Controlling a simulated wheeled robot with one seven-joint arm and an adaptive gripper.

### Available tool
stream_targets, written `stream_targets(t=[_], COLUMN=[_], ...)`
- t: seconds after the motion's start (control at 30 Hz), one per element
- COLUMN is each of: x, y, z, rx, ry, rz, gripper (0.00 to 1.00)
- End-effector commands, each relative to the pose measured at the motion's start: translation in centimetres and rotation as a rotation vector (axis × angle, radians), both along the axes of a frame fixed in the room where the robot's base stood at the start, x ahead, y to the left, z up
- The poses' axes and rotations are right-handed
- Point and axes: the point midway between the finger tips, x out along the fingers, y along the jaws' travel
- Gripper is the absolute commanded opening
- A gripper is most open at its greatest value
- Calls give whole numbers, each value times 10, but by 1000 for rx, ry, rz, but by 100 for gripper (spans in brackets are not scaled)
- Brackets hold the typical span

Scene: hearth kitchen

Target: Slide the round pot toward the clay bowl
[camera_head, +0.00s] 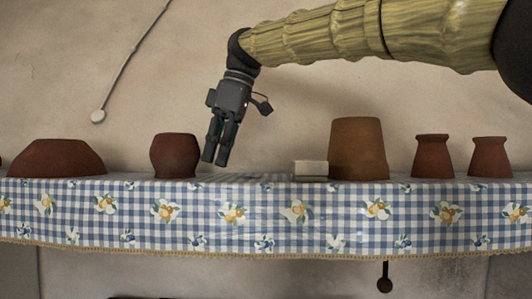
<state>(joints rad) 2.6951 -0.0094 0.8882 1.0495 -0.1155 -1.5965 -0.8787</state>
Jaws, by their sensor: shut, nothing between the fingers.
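The round pot (175,156), a small reddish-brown clay pot with a bulging middle, stands upright on the cloth-covered shelf, left of centre. The clay bowl (57,158), wide, low and apparently upside down, sits on the same shelf farther left, with a clear gap between the two. My gripper (215,163) points down just right of the round pot, its fingertips near the height of the pot's lower half. It is shut and empty. I cannot tell whether the fingers touch the pot; a narrow gap seems to show.
Right of my gripper are a small pale block (310,168), a tall upturned clay pot (357,149) and two small clay jars (432,157) (490,158). A checked cloth (270,222) hangs over the shelf front. A wall stands behind. Shelf room is free between bowl and pot.

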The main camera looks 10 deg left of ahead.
Motion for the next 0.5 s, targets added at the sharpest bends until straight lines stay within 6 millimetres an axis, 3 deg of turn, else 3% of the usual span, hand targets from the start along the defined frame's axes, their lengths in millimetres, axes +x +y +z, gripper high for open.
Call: stream_targets(t=[0.5], x=[3], y=[-43], z=[5], rx=[2], ry=[-1], rz=[-2], gripper=[0])
